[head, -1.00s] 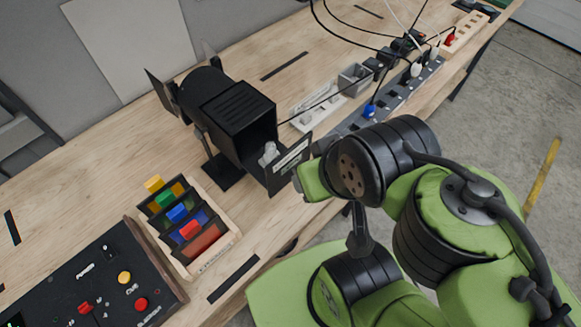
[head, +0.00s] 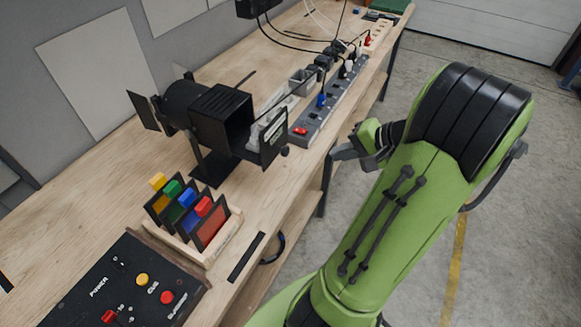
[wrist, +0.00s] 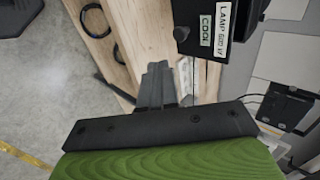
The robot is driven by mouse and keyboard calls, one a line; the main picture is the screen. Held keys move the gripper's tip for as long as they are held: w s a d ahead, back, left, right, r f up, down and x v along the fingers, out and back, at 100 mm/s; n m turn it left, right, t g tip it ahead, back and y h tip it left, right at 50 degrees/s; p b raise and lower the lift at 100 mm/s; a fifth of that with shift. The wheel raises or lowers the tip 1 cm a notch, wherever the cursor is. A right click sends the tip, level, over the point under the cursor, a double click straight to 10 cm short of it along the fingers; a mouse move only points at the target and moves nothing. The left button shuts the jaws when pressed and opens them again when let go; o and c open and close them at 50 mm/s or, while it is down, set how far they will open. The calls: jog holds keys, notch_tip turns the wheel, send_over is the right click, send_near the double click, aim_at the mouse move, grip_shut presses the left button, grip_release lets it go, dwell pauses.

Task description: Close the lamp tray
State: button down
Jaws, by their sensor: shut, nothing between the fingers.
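The black stage lamp (head: 222,115) stands on the bench with its near end open. The lamp tray (head: 273,140) is a black panel with a pale label and a dark knob, standing out from that open end with a visible gap. It also shows in the wrist view (wrist: 196,35), where its label reads LAMP and COOL. My gripper (head: 338,155) is right of the tray, past the bench's front edge, apart from it. In the wrist view my gripper (wrist: 157,75) has its fingers together and empty, left of and below the tray.
A rack of coloured gel frames (head: 205,245) stands in front of the lamp. A control box (head: 120,285) with buttons is at the lower left. A power strip (head: 325,105) with plugs and cables lies behind the tray. Open floor (head: 420,75) is to the right.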

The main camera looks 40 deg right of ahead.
jog(key=w+r+b+x, duration=0.1)
jog(key=w+r+x, duration=0.1)
jog(key=x, duration=1.1)
jog(key=shift+w, duration=0.2)
jog(key=shift+w+f, duration=0.1)
jog(key=w+a, duration=0.1)
jog(key=w, duration=0.2)
jog(key=w+a, duration=0.1)
jog(key=w, duration=0.2)
jog(key=w+a+p, duration=0.1)
jog(key=w, duration=0.2)
jog(key=shift+w+a, duration=0.25)
jog(key=shift+w, duration=0.1)
jog(key=shift+a, duration=0.1)
jog(key=shift+w, duration=0.1)
